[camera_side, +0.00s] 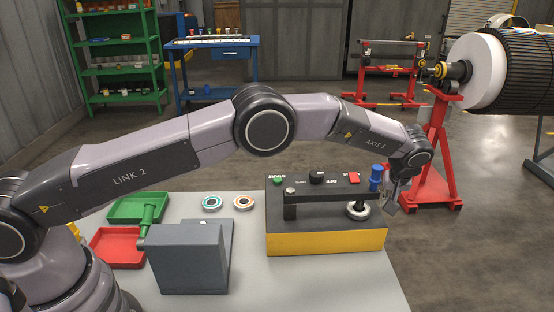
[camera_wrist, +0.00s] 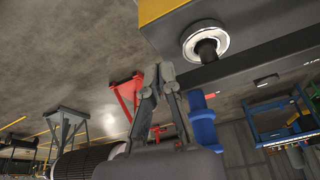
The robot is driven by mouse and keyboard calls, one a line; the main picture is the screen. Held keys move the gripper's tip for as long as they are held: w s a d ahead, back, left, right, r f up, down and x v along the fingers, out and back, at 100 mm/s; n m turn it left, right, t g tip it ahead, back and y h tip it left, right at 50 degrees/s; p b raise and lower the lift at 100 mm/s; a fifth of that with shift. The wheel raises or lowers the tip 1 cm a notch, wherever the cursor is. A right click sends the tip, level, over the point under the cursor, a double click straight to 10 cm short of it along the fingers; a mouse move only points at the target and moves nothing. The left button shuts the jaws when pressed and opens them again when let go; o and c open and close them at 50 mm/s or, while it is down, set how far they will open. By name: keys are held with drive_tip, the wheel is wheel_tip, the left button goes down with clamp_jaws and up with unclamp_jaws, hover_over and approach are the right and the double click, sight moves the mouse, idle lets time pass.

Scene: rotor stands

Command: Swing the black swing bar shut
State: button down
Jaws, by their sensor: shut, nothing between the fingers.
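The black swing bar (camera_side: 325,197) runs left to right above the black top of a yellow-fronted box (camera_side: 325,243). Its left end is at a short post (camera_side: 290,205); an upright blue handle (camera_side: 376,177) stands at its right end. The handle also shows in the wrist view (camera_wrist: 201,122). A pale ring with a dark centre (camera_side: 358,211) sits by the bar's right end; it also shows in the wrist view (camera_wrist: 205,42). My gripper (camera_side: 393,203) is shut and empty, just right of the blue handle. Whether they touch, I cannot tell. In the wrist view its fingertips (camera_wrist: 158,72) are together.
The box top has a green button (camera_side: 277,180), a black knob (camera_side: 316,177) and a red switch (camera_side: 354,177). Two rings, a green tray (camera_side: 125,209), a red tray (camera_side: 112,250) and a grey block (camera_side: 188,262) are to the left. A red stand (camera_side: 437,150) is behind right.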

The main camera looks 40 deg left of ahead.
drive_tip(key=d+v, duration=0.2)
drive_tip(key=v, duration=0.8)
drive_tip(key=s+a+r+m, duration=0.1)
drive_tip(key=s+a+r, duration=0.3)
drive_tip(key=a+r, duration=0.3)
drive_tip(key=s+a+r+m+h, duration=0.1)
drive_tip(key=s+a+r, duration=0.3)
drive_tip(key=a+r, duration=0.25)
drive_tip(key=s+a+r+m, duration=0.1)
drive_tip(key=s+a+r, duration=0.3)
drive_tip(key=a+r, duration=0.3)
drive_tip(key=s+a+r+m, duration=0.1)
drive_tip(key=s+a, duration=0.3)
drive_tip(key=s, duration=0.2)
drive_tip(key=s+a+r, duration=0.2)
drive_tip(key=s+a, duration=0.2)
drive_tip(key=s, duration=0.3)
drive_tip(key=s+a+f+m+t, duration=0.1)
drive_tip(key=s+f, duration=0.2)
drive_tip(key=s, duration=0.5)
drive_tip(key=s+a+f+m+h, duration=0.1)
drive_tip(key=s+a+f, duration=0.1)
drive_tip(key=s, duration=0.5)
drive_tip(key=shift+s+a+f+t, duration=0.25)
drive_tip(key=shift+s+f+t, duration=0.15)
drive_tip(key=shift+f, duration=0.3)
